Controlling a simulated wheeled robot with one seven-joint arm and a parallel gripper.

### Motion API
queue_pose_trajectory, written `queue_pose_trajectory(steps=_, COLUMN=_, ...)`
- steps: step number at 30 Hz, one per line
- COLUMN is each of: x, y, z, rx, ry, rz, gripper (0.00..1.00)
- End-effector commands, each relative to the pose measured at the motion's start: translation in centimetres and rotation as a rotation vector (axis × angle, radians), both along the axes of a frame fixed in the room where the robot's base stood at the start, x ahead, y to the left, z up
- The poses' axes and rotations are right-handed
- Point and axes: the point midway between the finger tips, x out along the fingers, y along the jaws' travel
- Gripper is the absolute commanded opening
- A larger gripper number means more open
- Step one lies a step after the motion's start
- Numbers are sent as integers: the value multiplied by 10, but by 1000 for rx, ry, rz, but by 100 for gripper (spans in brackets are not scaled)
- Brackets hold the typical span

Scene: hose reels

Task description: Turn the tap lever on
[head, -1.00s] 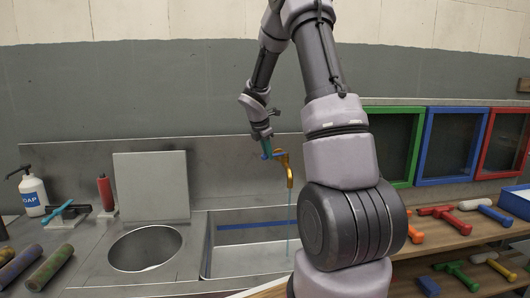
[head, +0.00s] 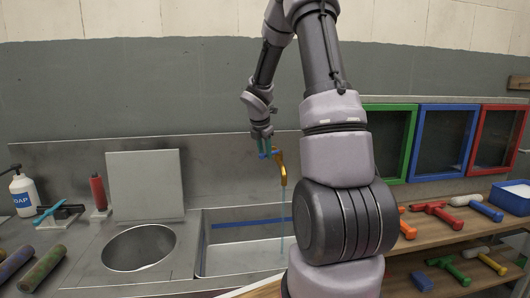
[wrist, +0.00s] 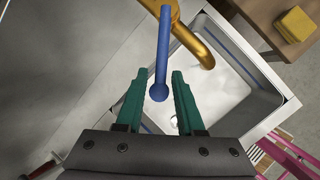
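The tap is a gold curved spout (head: 282,172) behind the sink, with a blue lever (wrist: 163,45) on it. A thin bluish stream (head: 282,222) hangs below the spout in the head view. My gripper (wrist: 157,88) has two green fingers, spread apart. The lever's rounded free end lies between the fingertips in the wrist view, with a gap visible on both sides. In the head view the gripper (head: 264,150) is above the lever, and its fingers partly hide it.
The sink basin (head: 205,245) is below the tap, and a round basin (head: 138,248) is to its left. A soap bottle (head: 24,192) and red bottle (head: 98,192) stand farther left. Hammers (head: 437,214) and coloured frames (head: 442,140) are on the right.

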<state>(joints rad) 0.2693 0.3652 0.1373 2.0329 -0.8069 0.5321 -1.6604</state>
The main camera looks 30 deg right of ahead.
Motion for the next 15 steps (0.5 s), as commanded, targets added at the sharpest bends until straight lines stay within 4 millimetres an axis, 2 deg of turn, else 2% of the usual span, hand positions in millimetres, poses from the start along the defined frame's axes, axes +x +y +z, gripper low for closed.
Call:
queue_pose_trajectory(steps=10, x=0, y=0, z=1, rx=-1, ry=0, rz=-2, gripper=48)
queue_pose_trajectory(steps=15, x=-5, y=4, z=18, rx=-1, ry=-3, rz=-2, gripper=48)
